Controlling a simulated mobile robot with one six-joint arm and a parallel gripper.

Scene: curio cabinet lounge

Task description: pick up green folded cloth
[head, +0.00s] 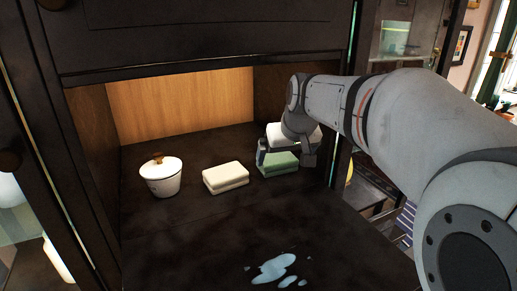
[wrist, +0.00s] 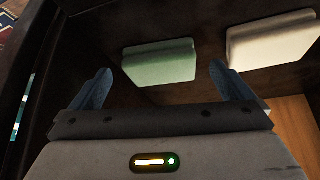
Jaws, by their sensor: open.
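The green folded cloth (head: 280,164) lies on the dark shelf board, toward the right of the cabinet opening. In the wrist view the green cloth (wrist: 160,62) lies ahead, in line with the space between the fingers. My gripper (head: 285,157) is at the cloth in the head view and partly hides it. In the wrist view my gripper (wrist: 161,75) is open, with one finger toward each side of the cloth and nothing held. I cannot tell whether the fingers touch it.
A cream folded cloth (head: 226,177) lies close to the left of the green one. A white lidded pot (head: 161,178) stands farther left. Pale blue spill patches (head: 273,268) mark the front surface. The cabinet's dark upper panel (head: 200,30) overhangs the opening.

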